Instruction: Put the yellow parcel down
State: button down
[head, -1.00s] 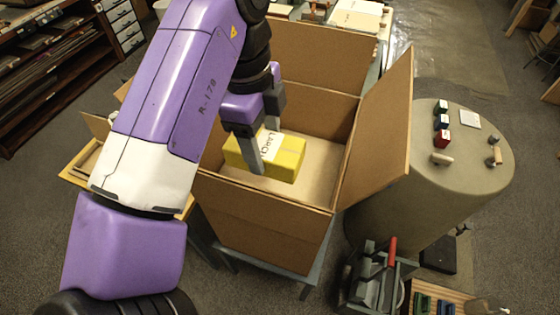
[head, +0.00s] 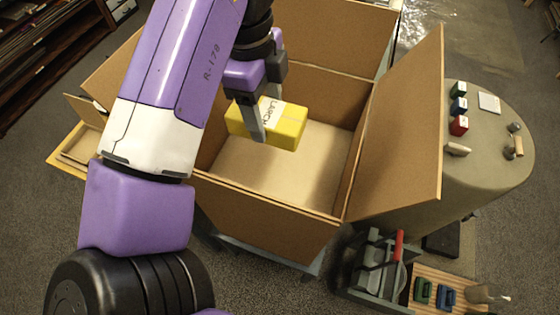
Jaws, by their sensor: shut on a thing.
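The yellow parcel (head: 288,122) has a white label with dark letters on its top. My gripper (head: 262,116) is shut on it, with one grey finger across its near side and the other finger mostly hidden behind. The parcel is inside the outline of an open cardboard box (head: 275,229), toward its back left part. I cannot tell whether the parcel touches the box floor or hangs above it. The box's flaps stand open, and its pale floor (head: 290,165) shows bare in front and to the right of the parcel.
The tall right flap (head: 398,130) stands beside a round grey-green table (head: 505,180) with small coloured blocks. A grey tool carrier (head: 370,275) with a red handle stands at front right, next to a slatted wooden board (head: 445,283). My arm hides part of the box's left side.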

notch_tip(320, 180, down, 4)
jog(key=shift+f+b, duration=0.25)
jog(key=shift+b, duration=0.75)
notch_tip(320, 180, down, 19)
jog(key=shift+f+p, duration=0.1)
jog(key=shift+p, duration=0.8)
jog(key=shift+f, duration=0.1)
jog(key=shift+c, duration=1.9)
grip_release()
notch_tip(320, 180, up, 12)
jog(key=a+b, duration=0.1)
jog(key=b, duration=0.1)
jog(key=shift+w+a, duration=0.2)
